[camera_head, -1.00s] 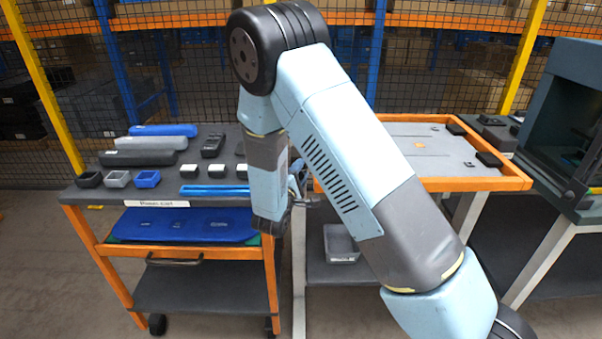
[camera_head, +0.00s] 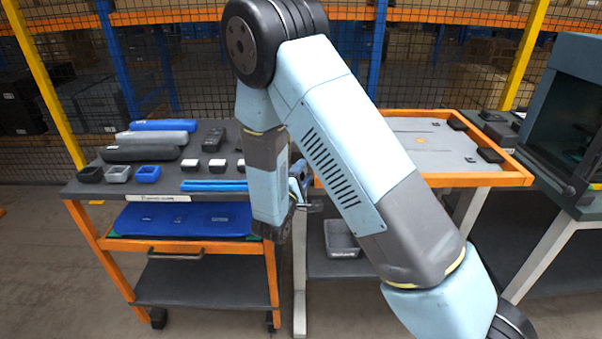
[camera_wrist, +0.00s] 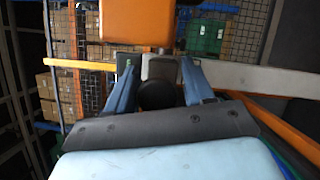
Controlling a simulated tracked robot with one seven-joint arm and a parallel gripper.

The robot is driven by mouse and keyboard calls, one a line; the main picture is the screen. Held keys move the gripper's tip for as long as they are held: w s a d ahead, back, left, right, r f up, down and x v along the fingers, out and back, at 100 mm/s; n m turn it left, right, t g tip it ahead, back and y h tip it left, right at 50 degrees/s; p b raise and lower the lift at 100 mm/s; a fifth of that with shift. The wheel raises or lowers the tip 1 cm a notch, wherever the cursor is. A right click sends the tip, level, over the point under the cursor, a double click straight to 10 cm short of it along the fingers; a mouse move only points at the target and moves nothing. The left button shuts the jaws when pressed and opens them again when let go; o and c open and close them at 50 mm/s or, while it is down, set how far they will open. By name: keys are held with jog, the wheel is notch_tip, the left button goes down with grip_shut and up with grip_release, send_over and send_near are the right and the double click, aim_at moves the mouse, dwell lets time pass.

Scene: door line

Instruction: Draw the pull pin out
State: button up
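In the wrist view, a black round knob (camera_wrist: 157,95), which looks like the pull pin's head, sits between the two blue fingers of my gripper (camera_wrist: 158,66). The fingers stand apart, one on each side of it. I cannot tell whether they touch it. A grey block (camera_wrist: 160,68) lies just beyond the knob, between the fingertips. In the head view my gripper (camera_head: 303,182) is partly hidden behind my arm, at the gap between the cart and the orange-rimmed table. The pin cannot be made out there.
An orange part (camera_wrist: 137,20) stands close beyond the fingertips in the wrist view. A cart (camera_head: 90,232) with trays and small boxes stands left. The orange-rimmed table (camera_head: 480,181) is right, with a grey bin (camera_head: 341,250) below. A dark cabinet (camera_head: 565,120) stands far right.

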jog(key=shift+o, duration=1.2)
jog(key=shift+a, duration=0.1)
jog(key=v, duration=1.3)
jog(key=shift+s, duration=0.3)
jog(key=shift+a+f, duration=0.1)
